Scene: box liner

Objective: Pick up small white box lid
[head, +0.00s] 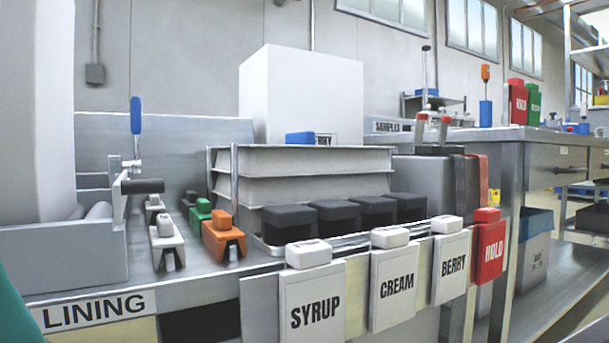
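I cannot single out a small white box lid with certainty. Small white blocks sit on top of the SYRUP card (312,312), the CREAM card (396,290) and the BERRY card (450,268) along the front of the bench. Their white caps are the SYRUP block (308,254), the CREAM block (390,237) and the BERRY block (446,224). A large plain white box (302,95) stands upright behind the grey stacked trays (310,172). Neither of my grippers shows in the head view.
Several black blocks (290,222) sit in a row before the stacked trays. An orange clip (223,236), green clip (201,212) and white clip (165,240) stand on the left bench. A red HOLD card (489,250) hangs at right. A blue-handled lever (136,116) rises at left.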

